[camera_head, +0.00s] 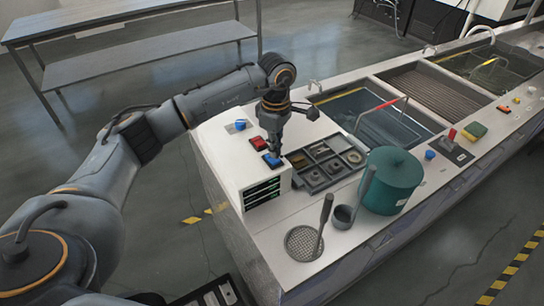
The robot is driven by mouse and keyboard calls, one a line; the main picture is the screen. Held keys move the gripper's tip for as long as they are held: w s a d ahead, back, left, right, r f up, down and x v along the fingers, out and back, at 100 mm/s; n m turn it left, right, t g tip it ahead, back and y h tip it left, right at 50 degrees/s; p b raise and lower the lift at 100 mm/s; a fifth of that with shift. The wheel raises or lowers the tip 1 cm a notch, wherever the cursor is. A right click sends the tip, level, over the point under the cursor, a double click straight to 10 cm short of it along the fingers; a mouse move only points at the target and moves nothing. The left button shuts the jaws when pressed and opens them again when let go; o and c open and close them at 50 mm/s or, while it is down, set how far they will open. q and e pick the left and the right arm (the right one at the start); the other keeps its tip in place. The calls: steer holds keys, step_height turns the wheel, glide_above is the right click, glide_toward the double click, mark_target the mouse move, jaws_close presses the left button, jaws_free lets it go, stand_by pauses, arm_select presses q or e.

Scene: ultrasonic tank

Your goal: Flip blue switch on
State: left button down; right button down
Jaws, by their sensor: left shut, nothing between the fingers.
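A blue switch (271,161) sits on top of the white control box (235,165), near its front right edge. A red switch (259,143) is just behind it. A small blue knob (240,125) is farther back on the box. My left gripper (276,152) points down with shut, empty fingers right at the blue switch. I cannot tell whether the fingertips touch it. My right gripper is not in view.
A compartment tray (312,182) with metal parts lies right of the box. A green pot (391,181), a small cup (343,215) and a strainer (304,243) stand in front. Water tanks (370,112) lie behind. A metal table (140,67) stands back left.

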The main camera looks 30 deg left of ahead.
mark_target(275, 160)
arm_select(q)
steer(key=shift+f+b, duration=0.85)
steer(key=shift+f, duration=0.25)
stand_by(0.4)
steer(key=shift+r, duration=0.15)
steer(key=shift+r+p, duration=0.65)
steer(key=shift+r, duration=0.2)
steer(key=shift+r+p, duration=1.3)
steer(key=shift+r, duration=1.3)
steer(key=shift+f, duration=0.1)
